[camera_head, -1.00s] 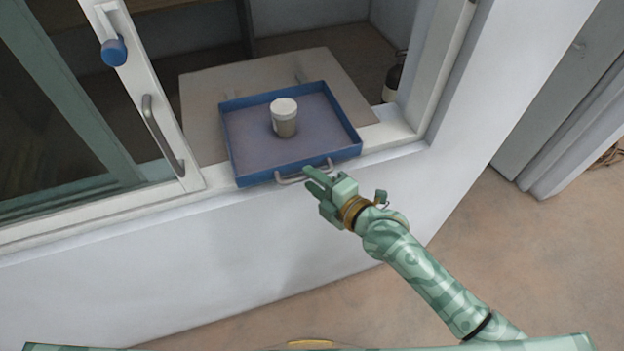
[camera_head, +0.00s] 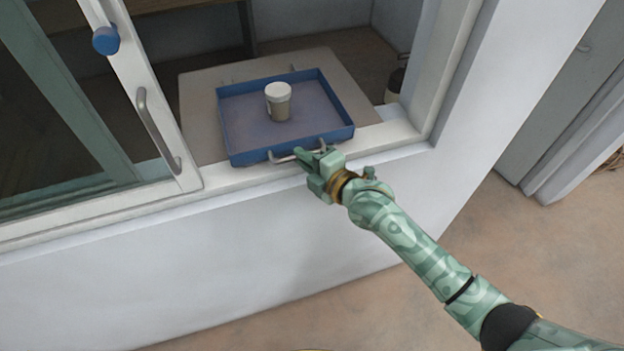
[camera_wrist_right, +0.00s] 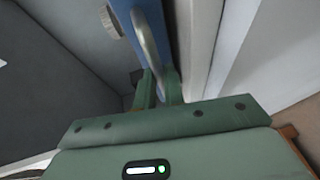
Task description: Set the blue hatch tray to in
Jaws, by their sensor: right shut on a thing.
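The blue hatch tray (camera_head: 240,127) sits in the window opening, across the sill, with a lidded cup (camera_head: 278,104) standing upright in it. A grey bar handle (camera_head: 284,158) is on its near wall. My right gripper (camera_head: 306,159) is at the right part of this handle and shut on it. In the right wrist view the handle (camera_wrist_right: 146,40) runs down between the two green fingers (camera_wrist_right: 158,88), beside the blue tray wall (camera_wrist_right: 126,18). The fingers hide part of the handle. My left gripper is not in view.
The white sill (camera_head: 395,133) runs under the tray. A sliding window frame (camera_head: 128,75) with a grip bar and a blue knob (camera_head: 106,40) stands to the left. A grey board (camera_head: 197,110) lies behind and under the tray. A dark container (camera_head: 396,82) stands inside at right.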

